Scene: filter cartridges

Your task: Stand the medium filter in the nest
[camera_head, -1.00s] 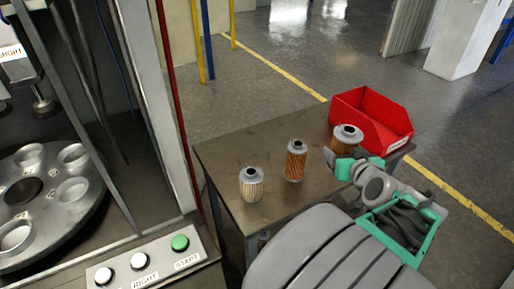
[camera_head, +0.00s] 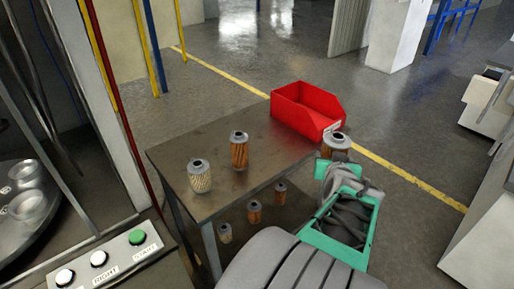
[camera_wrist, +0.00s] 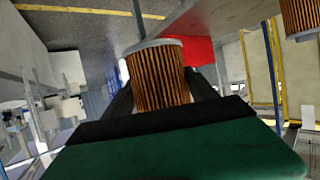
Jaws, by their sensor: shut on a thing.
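My gripper (camera_head: 328,165) is shut on a brown pleated filter (camera_wrist: 158,77) with a grey cap. In the head view this filter (camera_head: 336,142) is upright beside the table's right end, its lower part hidden by my gripper. A slimmer brown filter (camera_head: 239,152) and a pale pleated filter (camera_head: 199,178) stand on the table. I cannot tell from markings which one is the medium filter. Round metal nests (camera_head: 28,206) sit on a turntable inside the machine at the far left, partly cut off and behind a frame post.
A red bin (camera_head: 313,112) stands at the back right of the metal table (camera_head: 190,149). Several smaller filters (camera_head: 254,212) show below the tabletop edge. A button panel (camera_head: 103,255) is at the lower left. White equipment (camera_head: 482,95) stands at the right.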

